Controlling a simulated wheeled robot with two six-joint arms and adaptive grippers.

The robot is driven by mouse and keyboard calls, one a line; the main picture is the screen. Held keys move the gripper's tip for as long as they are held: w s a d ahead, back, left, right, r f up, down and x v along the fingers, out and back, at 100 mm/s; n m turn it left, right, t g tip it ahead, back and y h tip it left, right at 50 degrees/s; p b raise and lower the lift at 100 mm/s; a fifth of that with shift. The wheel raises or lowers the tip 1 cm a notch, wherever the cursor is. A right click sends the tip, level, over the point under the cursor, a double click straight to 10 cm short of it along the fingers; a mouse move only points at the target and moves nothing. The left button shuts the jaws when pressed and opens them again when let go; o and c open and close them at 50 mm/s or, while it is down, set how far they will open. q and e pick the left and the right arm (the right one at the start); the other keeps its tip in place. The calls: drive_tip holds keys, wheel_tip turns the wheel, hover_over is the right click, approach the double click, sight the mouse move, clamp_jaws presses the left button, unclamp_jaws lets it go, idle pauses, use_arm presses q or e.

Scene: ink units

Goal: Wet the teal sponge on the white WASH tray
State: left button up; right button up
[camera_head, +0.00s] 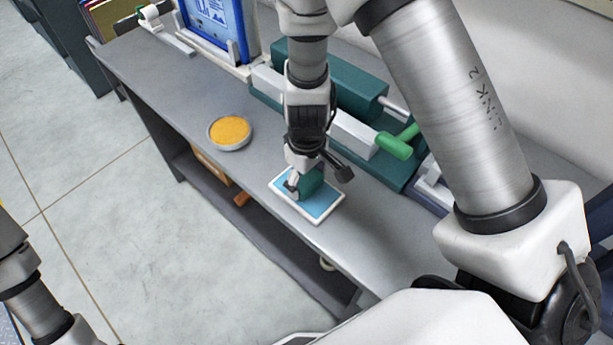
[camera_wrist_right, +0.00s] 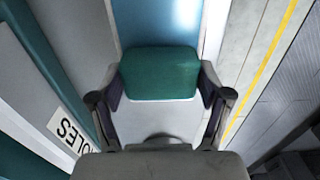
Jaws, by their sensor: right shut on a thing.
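The teal sponge (camera_head: 311,183) is between the fingers of my right gripper (camera_head: 303,186), over the white-rimmed tray (camera_head: 318,220) with a blue inside. In the right wrist view the sponge (camera_wrist_right: 160,73) is held between both fingers of the right gripper (camera_wrist_right: 161,84), with the blue part of the tray (camera_wrist_right: 150,22) beyond it. The sponge's underside is hidden, so I cannot tell whether it touches the blue surface. No WASH lettering is readable. Part of my left arm shows at the lower left; its gripper is out of view.
A round dish with a yellow-orange filling (camera_head: 230,132) stands left of the tray on the grey bench (camera_head: 165,90). A teal and grey device with a green handle (camera_head: 394,146) is behind my right gripper. A blue-framed panel (camera_head: 210,22) stands at the back. The bench's front edge is close to the tray.

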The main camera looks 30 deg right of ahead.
sight(307, 178)
wheel_tip(307, 178, up, 7)
drive_tip(key=p, duration=0.4)
drive_tip(key=shift+f+p, duration=0.2)
drive_tip(key=shift+p, duration=0.2)
drive_tip(key=shift+f, duration=0.1)
